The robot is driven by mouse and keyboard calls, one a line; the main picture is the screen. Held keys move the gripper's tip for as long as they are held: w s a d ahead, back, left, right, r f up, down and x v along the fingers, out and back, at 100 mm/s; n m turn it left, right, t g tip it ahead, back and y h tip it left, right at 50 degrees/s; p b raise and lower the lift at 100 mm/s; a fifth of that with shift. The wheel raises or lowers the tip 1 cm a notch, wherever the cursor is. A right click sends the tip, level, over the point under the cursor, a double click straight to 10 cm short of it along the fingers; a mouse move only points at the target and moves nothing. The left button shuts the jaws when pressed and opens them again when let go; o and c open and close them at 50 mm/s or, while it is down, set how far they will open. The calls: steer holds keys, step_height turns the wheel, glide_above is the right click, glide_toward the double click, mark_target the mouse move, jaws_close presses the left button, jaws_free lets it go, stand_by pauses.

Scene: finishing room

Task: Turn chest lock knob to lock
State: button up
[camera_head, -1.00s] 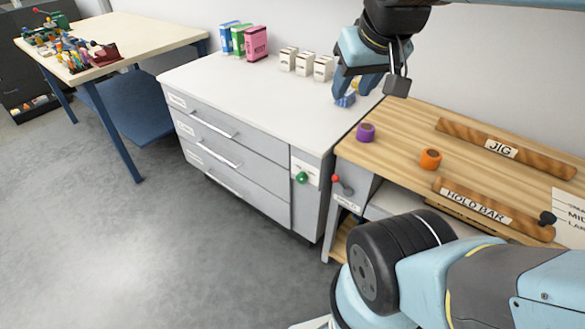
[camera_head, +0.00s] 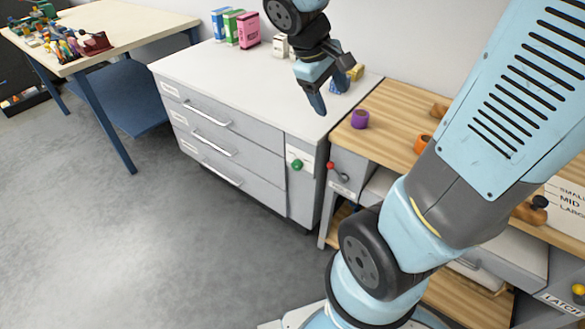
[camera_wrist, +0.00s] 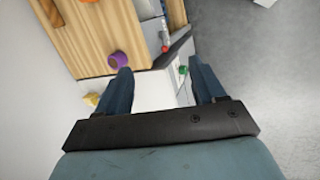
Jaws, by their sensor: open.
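The chest (camera_head: 222,115) is a light grey cabinet with several drawers on its front and a white top. Its green lock knob (camera_head: 297,165) sits on a pale plate at the right end of the front. The knob also shows in the wrist view (camera_wrist: 183,70), between the fingers and nearer the right one. My gripper (camera_head: 332,97) is open and empty above the right part of the chest top, higher than the knob and apart from it. In the wrist view my gripper (camera_wrist: 163,82) has its two fingers spread wide. The plate's markings are too small to read.
A wooden bench (camera_head: 385,125) adjoins the chest on the right, with a purple ring (camera_head: 360,119) and an orange ring (camera_head: 422,143) on it. A red-tipped lever (camera_head: 332,167) is on its side. Colored boxes (camera_head: 248,30) stand at the chest's back. The floor in front is clear.

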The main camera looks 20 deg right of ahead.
steer(key=w+a+f+n+t+h, duration=0.1)
steer(key=w+a+f+n+h, duration=0.15)
steer(key=w+f+n, duration=0.5)
steer(key=w+a+f+n+h, duration=0.2)
steer(key=w+f+n+h, duration=0.2)
steer(key=f, duration=0.6)
steer(key=n+t, duration=0.6)
steer(key=n, duration=0.4)
glide_toward(295, 167)
steer(key=x, duration=0.9)
steer(key=shift+f, duration=0.1)
steer(key=c, duration=1)
steer(key=shift+c, duration=0.2)
